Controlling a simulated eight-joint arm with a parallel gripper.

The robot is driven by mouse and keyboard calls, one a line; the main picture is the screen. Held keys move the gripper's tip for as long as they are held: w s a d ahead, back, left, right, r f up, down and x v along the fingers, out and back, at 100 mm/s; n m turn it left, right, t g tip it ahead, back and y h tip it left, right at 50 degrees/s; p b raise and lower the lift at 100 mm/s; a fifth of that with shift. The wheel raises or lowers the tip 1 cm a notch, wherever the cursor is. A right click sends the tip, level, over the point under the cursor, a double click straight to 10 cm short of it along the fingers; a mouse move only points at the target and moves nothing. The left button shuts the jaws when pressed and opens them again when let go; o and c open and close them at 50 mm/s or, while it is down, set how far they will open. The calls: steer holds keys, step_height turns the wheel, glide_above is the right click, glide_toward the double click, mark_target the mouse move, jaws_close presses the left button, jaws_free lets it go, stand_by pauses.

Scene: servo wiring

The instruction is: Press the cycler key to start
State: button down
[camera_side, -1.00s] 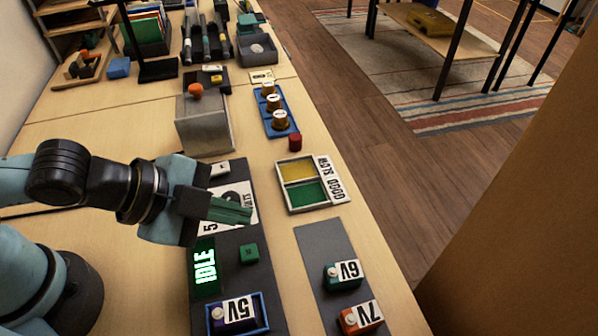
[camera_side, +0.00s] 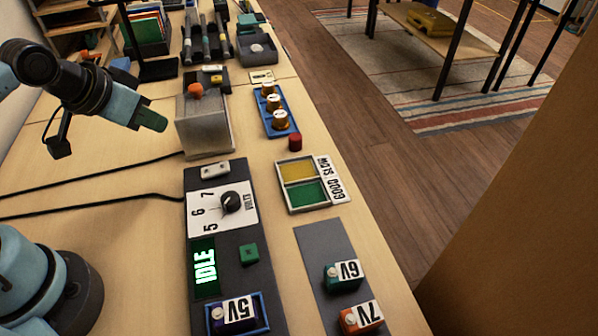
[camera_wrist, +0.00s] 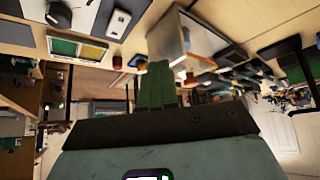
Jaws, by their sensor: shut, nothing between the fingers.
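A dark panel (camera_side: 222,177) lies on the bench below the arm. It bears a lit green display reading IDLE (camera_side: 204,266), a small green square key (camera_side: 249,253), a black dial (camera_side: 230,202) on a white scale marked 5, 6, 7, and a whitish switch (camera_side: 214,169). A purple servo labelled 5V (camera_side: 233,312) sits in a blue-rimmed bay at the panel's near end. My gripper (camera_side: 152,120) is shut and empty, high at the upper left, well away from the green key. Its green fingers also show together in the wrist view (camera_wrist: 155,85).
A grey box with an orange knob (camera_side: 196,90) stands close to my gripper. A green-and-yellow tray (camera_side: 283,183), a red cylinder (camera_side: 295,142) and a blue rack (camera_side: 270,121) of brass-topped pieces lie to the right. Servos marked 6V (camera_side: 343,276) and 7V (camera_side: 360,319) sit on a grey mat.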

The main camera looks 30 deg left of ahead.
steer(key=shift+d, duration=0.1)
step_height(320, 180, up, 5)
steer(key=m+g, duration=0.7)
steer(key=m, duration=0.2)
glide_above(249, 252)
steer(key=shift+f, duration=0.2)
steer(key=shift+f, duration=0.1)
step_height(249, 252, down, 14)
steer(key=shift+r, duration=0.1)
steer(key=shift+f, duration=1.05)
steer(key=shift+r, duration=0.1)
